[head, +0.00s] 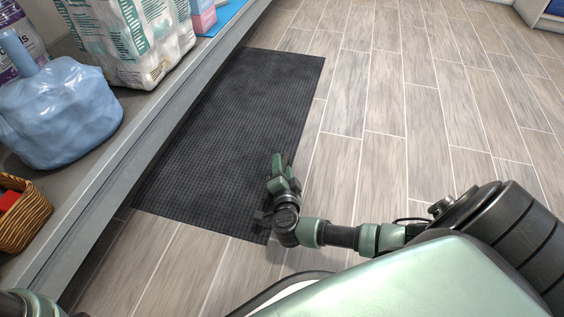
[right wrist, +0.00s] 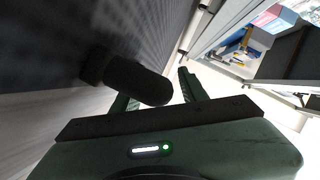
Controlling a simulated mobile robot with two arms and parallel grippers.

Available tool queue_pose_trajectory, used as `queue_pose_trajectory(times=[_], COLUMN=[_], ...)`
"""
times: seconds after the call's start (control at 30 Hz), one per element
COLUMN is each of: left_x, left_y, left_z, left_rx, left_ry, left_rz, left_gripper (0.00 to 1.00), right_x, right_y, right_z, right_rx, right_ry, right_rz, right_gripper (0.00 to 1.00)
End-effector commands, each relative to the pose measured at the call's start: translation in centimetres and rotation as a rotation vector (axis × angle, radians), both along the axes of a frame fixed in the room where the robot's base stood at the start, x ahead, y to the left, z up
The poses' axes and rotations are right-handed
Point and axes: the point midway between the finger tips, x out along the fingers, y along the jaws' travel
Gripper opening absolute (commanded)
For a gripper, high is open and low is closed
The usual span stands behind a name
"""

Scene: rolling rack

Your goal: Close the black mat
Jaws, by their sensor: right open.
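The black mat (head: 230,125) lies flat and spread out on the floor beside the shelf in the head view. Its textured dark surface fills the upper left of the right wrist view (right wrist: 45,40). My right gripper (head: 281,160) is over the mat's right edge, towards its near end, with its fingers open. In the right wrist view the fingers (right wrist: 158,92) stand apart. A dark rounded piece (right wrist: 138,80) shows by the left finger; I cannot tell what it is or whether the gripper touches the mat. My left gripper is not in view.
A grey shelf (head: 165,110) runs along the mat's left side. It bears a blue bag-like item (head: 60,115), a white and green package (head: 135,40) and a wicker basket (head: 22,222). The plank floor (head: 400,120) to the right is clear.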

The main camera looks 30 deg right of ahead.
Motion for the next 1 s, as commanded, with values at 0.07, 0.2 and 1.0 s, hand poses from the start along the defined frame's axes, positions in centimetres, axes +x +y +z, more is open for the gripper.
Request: queue_pose_trajectory(times=[0.07,0.2,1.0], left_x=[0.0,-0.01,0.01], left_y=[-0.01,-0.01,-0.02], left_z=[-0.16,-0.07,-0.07], left_rx=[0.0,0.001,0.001], left_ry=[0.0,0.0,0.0], left_rz=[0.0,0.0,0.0], left_gripper=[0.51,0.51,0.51], right_x=[0.16,0.16,0.11], right_y=[-0.07,-0.07,-0.04], right_z=[-0.04,0.04,-0.03], right_rx=[0.0,0.0,-0.001], right_ry=[0.0,0.0,0.001], right_rz=[0.001,0.001,0.001], right_gripper=[0.43,0.43,0.0])
